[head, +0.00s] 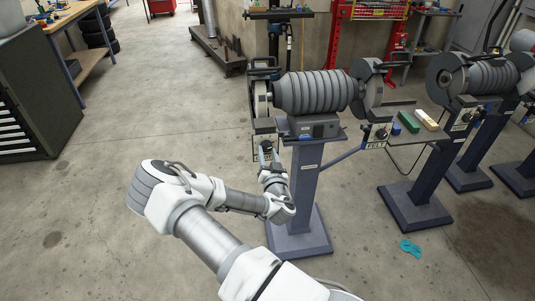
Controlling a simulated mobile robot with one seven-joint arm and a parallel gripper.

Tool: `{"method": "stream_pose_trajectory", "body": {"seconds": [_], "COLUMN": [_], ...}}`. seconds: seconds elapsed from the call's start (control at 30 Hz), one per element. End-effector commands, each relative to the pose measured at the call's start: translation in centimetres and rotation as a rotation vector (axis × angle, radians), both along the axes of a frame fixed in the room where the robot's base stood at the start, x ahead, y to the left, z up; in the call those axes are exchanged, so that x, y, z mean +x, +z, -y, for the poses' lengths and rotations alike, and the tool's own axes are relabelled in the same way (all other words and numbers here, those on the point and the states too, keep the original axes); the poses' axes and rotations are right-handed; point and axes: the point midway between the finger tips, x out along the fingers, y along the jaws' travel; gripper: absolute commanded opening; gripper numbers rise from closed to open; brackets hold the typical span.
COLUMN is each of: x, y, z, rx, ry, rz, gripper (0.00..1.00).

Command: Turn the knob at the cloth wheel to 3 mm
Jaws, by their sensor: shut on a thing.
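A bench grinder with a ribbed dark motor housing (312,92) stands on a blue-grey pedestal. A pale wheel (262,100), which looks like the cloth wheel, is at its left end, with a small panel (264,126) below it. My gripper (266,150) is at the lower part of this panel, at the left side of the pedestal top. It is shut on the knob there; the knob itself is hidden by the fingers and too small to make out. Its setting cannot be read. A grey wheel (372,88) is at the right end.
A labelled panel (377,136) hangs below the right wheel. A side shelf holds a green block (405,121) and a pale block (427,120). A second grinder (490,76) stands at right. Teal goggles (410,247) lie on the floor. The floor at left is clear up to a dark cabinet (45,90).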

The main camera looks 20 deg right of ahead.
Motion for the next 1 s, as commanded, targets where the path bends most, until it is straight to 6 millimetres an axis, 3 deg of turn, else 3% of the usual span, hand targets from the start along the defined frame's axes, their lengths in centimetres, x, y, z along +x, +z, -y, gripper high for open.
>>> {"method": "stream_pose_trajectory", "body": {"seconds": [0.37,1.0], "x": [-0.01,-0.06], "y": [-0.12,-0.18], "z": [0.05,0.22], "rx": [-0.129,-0.695], "ry": [-0.001,0.001], "rz": [-0.035,-0.198], "gripper": [0.00,0.00]}}
